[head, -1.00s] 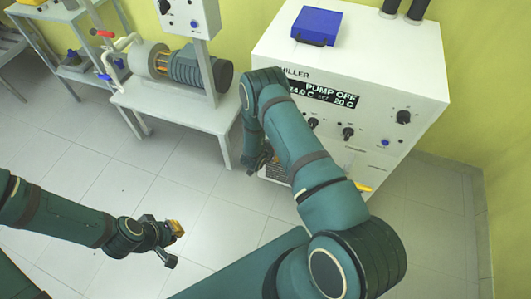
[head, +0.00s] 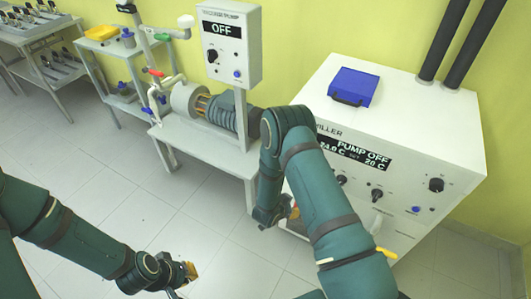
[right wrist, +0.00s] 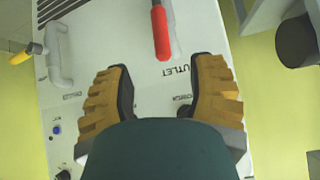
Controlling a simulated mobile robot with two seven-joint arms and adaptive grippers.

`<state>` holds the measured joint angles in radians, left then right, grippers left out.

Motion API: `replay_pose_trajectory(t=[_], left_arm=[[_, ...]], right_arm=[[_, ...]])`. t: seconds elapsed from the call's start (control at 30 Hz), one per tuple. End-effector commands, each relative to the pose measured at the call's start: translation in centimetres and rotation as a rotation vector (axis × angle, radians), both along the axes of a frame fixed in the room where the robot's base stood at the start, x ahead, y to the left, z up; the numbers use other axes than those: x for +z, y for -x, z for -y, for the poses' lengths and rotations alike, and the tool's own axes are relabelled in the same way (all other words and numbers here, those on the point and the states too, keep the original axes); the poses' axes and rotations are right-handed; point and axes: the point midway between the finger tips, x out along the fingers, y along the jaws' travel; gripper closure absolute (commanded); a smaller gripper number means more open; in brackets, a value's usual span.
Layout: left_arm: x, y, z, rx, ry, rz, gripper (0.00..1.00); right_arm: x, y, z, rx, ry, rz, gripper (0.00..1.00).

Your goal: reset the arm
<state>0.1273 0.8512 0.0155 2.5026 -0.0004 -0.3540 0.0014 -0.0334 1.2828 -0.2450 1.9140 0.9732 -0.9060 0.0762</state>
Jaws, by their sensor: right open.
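My left gripper (head: 182,272) hangs low over the floor in the head view, with a yellow finger pad showing. I cannot tell whether its fingers are apart. My right arm (head: 325,190) reaches across the front of the white chiller (head: 405,120). Its gripper (head: 272,213) is low by the chiller's front left side and partly hidden. In the right wrist view my right gripper (right wrist: 160,100) has its two yellow fingers wide apart with nothing between them. A red-handled valve (right wrist: 160,32) near the OUTLET label shows beyond the fingers. A yellow-handled valve (right wrist: 28,54) is at the left.
A blue case (head: 353,86) lies on the chiller. The chiller display reads PUMP OFF. A vacuum pump (head: 222,108) sits on a white table (head: 205,148), under a control box (head: 231,45) reading OFF. Shelves (head: 122,95) stand behind. The tiled floor (head: 110,180) is clear at left.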

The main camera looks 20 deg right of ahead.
Motion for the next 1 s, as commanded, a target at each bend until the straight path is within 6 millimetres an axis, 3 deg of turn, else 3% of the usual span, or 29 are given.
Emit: replay_pose_trajectory(t=[0.23, 0.37, 0.47, 0.6, 0.7, 0.83, 1.0], left_arm=[[0.0, 0.0, 0.0, 0.0, 0.0, 0.0, 1.0], [0.0, 0.0, 0.0, 0.0, 0.0, 0.0, 1.0], [0.0, 0.0, 0.0, 0.0, 0.0, 0.0, 1.0], [0.0, 0.0, 0.0, 0.0, 0.0, 0.0, 1.0], [0.0, 0.0, 0.0, 0.0, 0.0, 0.0, 1.0], [0.0, 0.0, 0.0, 0.0, 0.0, 0.0, 1.0], [0.0, 0.0, 0.0, 0.0, 0.0, 0.0, 1.0]], right_arm=[[0.2, 0.3, -0.7, 0.038, -0.036, -0.02, 0.44], [0.9, 1.8, -3.8, 0.19, -0.169, -0.093, 0.44], [2.4, 4.2, -7.5, 0.377, -0.308, -0.172, 0.44], [5.4, 8.8, -12.6, 0.657, -0.479, -0.28, 0.44], [7.5, 12.0, -15.2, 0.83, -0.56, -0.341, 0.44], [9.4, 15.1, -16.9, 0.979, -0.615, -0.392, 0.44], [10.2, 16.3, -17.6, 1.041, -0.634, -0.414, 0.44]])
